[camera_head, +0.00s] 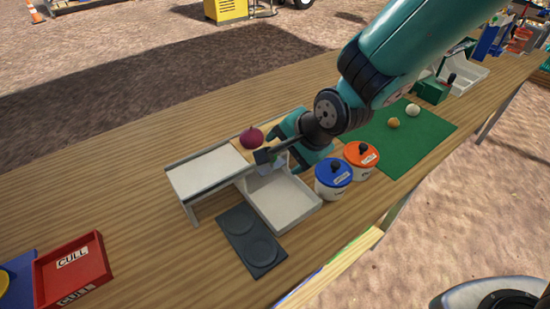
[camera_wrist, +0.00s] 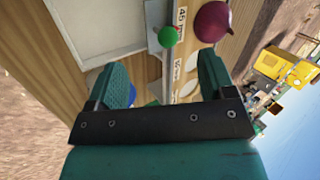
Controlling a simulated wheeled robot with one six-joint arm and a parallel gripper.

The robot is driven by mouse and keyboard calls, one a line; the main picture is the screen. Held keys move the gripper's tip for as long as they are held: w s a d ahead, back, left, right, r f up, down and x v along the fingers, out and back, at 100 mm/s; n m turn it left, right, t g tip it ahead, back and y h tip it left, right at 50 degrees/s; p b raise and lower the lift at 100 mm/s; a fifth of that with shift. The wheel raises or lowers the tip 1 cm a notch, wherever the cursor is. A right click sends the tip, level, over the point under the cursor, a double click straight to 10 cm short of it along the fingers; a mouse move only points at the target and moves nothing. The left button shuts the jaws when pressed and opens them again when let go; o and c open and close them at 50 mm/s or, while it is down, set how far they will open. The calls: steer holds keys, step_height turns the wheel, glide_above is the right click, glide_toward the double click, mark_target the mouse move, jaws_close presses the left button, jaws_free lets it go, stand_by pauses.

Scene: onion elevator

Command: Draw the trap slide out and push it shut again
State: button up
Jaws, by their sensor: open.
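A green ball knob (camera_wrist: 168,37) on a grey metal strip shows in the wrist view. It looks like the trap slide's handle, but I cannot tell for sure. My gripper (camera_wrist: 163,65) is open, with the knob ahead of the gap between its fingers and nothing visibly held. In the head view my gripper (camera_head: 283,150) is at the right end of the raised white-topped stand (camera_head: 208,172) and hides part of it. A dark red onion (camera_head: 251,138) sits on the wooden part there; it also shows in the wrist view (camera_wrist: 212,22).
An open white tray (camera_head: 284,203) lies in front of the stand, beside a dark two-ring plate (camera_head: 250,242). A blue-lidded pot (camera_head: 334,178) and an orange-lidded pot (camera_head: 361,156) stand close right of my gripper. A red CULL tray (camera_head: 72,270) is far left.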

steer(key=x, duration=0.7)
steer(key=c, duration=1)
steer(key=s+d, duration=0.1)
steer(key=s, duration=0.1)
steer(key=s+d, duration=0.3)
steer(key=s, duration=0.1)
steer(key=shift+s+d+r, duration=0.1)
steer(key=shift+s+d, duration=0.25)
steer(key=shift+s, duration=0.05)
steer(key=shift+s+d, duration=0.1)
stand_by(1.3)
